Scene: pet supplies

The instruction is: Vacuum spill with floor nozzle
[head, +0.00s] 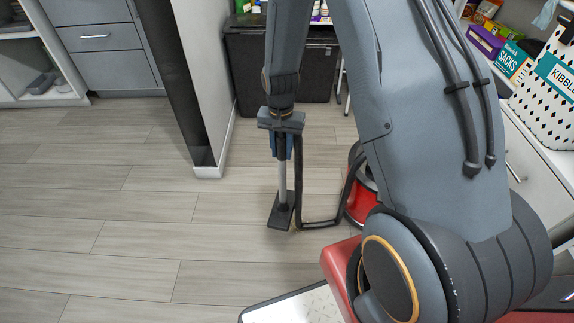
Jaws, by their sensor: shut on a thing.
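My gripper (281,146) is shut on the floor nozzle's wand and points down. The wand (282,175) is a silver tube, close to upright. Its dark flat nozzle head (281,215) is at the floor; I cannot tell whether it touches. A black hose (304,180) runs from the wand down and across to a red canister vacuum (360,203), partly hidden behind my arm. I cannot make out a clear spill on the floor.
A wall end (208,172) stands left of the wand. A dark bin (312,70) is behind it. Grey drawers (110,55) are at the back left, white drawers with pet goods at the right. A white dark-edged panel (305,308) is at the bottom. The left floor is clear.

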